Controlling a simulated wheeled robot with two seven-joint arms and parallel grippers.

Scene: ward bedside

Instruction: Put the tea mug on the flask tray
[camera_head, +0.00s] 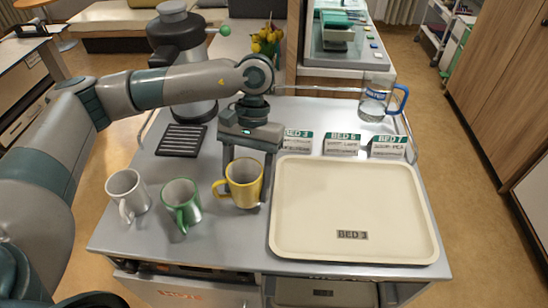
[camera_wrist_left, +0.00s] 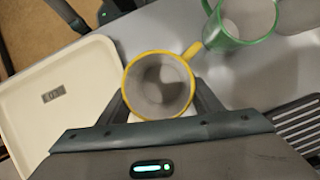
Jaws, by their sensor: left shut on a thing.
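My left gripper (camera_head: 249,165) points down and is shut on the yellow mug (camera_head: 243,189), which is upright with its handle to the left. The mug also shows between the fingers in the left wrist view (camera_wrist_left: 158,85). I cannot tell whether its base touches the cart top. A green mug (camera_head: 181,207) and a white mug (camera_head: 127,195) stand to its left. Which one is the tea mug is not marked. A dark ribbed tray (camera_head: 181,140) lies empty before the large grey flask (camera_head: 180,38). My right gripper is not in view.
An empty cream tray (camera_head: 350,256) labelled BED 3 fills the cart's right side. Several bed cards (camera_head: 341,144) stand behind it, with a clear jug (camera_head: 376,100) with a blue handle further back. Yellow flowers (camera_head: 267,39) stand behind my arm.

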